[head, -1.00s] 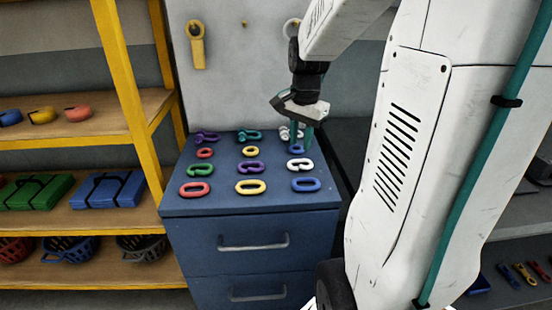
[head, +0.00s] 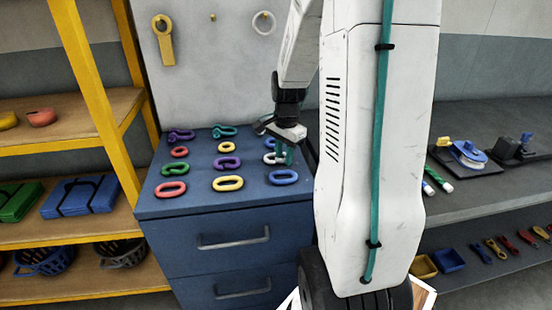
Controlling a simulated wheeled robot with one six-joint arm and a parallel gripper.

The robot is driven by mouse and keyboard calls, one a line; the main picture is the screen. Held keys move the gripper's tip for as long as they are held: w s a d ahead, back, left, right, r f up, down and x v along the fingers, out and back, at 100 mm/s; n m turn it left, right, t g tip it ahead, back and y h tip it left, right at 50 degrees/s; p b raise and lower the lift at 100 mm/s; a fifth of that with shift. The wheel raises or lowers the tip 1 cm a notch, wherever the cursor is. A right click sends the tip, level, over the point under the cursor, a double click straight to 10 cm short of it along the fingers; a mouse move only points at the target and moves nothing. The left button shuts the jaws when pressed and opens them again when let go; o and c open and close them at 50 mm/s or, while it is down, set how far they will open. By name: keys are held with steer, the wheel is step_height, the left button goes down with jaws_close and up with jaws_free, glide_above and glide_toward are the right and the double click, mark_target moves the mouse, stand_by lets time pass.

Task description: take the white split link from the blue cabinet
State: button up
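The blue cabinet (head: 222,207) has rows of coloured links, rings and shackles on its top. The white split link (head: 271,159) lies on the right side of the top, behind the blue long link (head: 284,177) and right of the purple split link (head: 227,163). My gripper (head: 285,155) points down over this right side, close to the white link, and its teal fingers partly cover it. I cannot tell whether they touch it, or how far apart they are.
Green, red and yellow links fill the left and middle of the top. A yellow-framed shelf (head: 95,95) stands left of the cabinet. A grey shelf (head: 480,190) with tools is at the right. My white arm column hides part of the scene right of the cabinet.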

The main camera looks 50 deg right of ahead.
steer(key=shift+c, duration=0.4)
jaws_close()
steer(key=shift+r, duration=0.1)
